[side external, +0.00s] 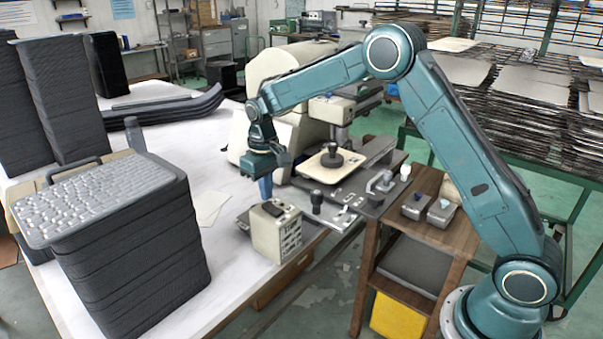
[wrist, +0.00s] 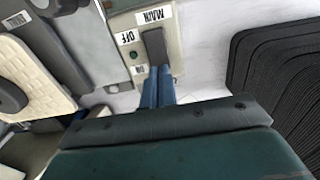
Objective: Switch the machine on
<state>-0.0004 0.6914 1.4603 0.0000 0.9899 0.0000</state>
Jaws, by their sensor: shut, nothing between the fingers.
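The cream switch box (side external: 270,238) stands at the table edge in front of the machine (side external: 285,70). A dark switch (side external: 274,208) is on its top. In the wrist view the dark switch (wrist: 154,44) lies on the box's panel (wrist: 172,45) beside MAIN and OFF labels, a third label that seems to read ON, and a small green spot (wrist: 133,55). My gripper (side external: 265,196) points down just above and behind the box, with blue fingers shut and empty. In the wrist view its fingertips (wrist: 160,72) meet the switch's lower end; I cannot tell whether they touch.
A grey crate-like stack (side external: 130,240) with a textured top stands left on the white table (side external: 225,240). The machine's plate (side external: 330,165) and knobs are right of the box. A wooden stand (side external: 425,235) stands further right. Some table is clear between stack and box.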

